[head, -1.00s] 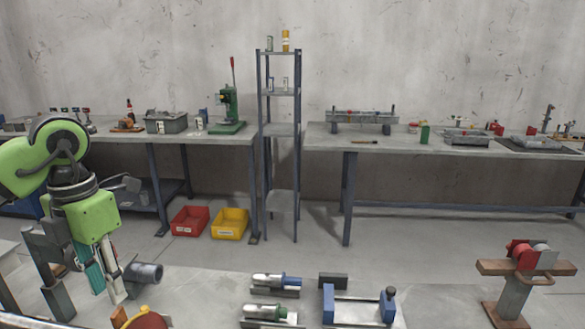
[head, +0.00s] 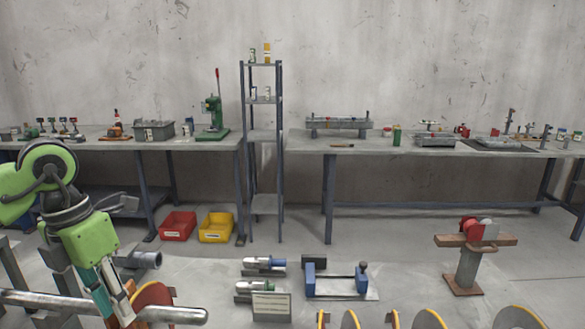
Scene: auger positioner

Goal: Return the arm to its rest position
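My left gripper (head: 108,292) hangs below its bright green arm at the lower left, fingers pointing down. Teal and pale finger parts lie close together, so I cannot tell whether it is open or shut. A grey metal bar (head: 175,314) runs across the bottom left, past the fingers. They overlap it in the picture, and I cannot tell whether they touch or hold it. My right gripper is out of view.
A bench holds blue clamp-like fixtures (head: 337,284) and a small sign (head: 272,307). Yellow-edged discs (head: 428,319) line the bottom edge. A red-topped stand (head: 468,262) is at right. Red (head: 178,227) and yellow (head: 216,228) bins sit on the floor near a shelf (head: 265,137).

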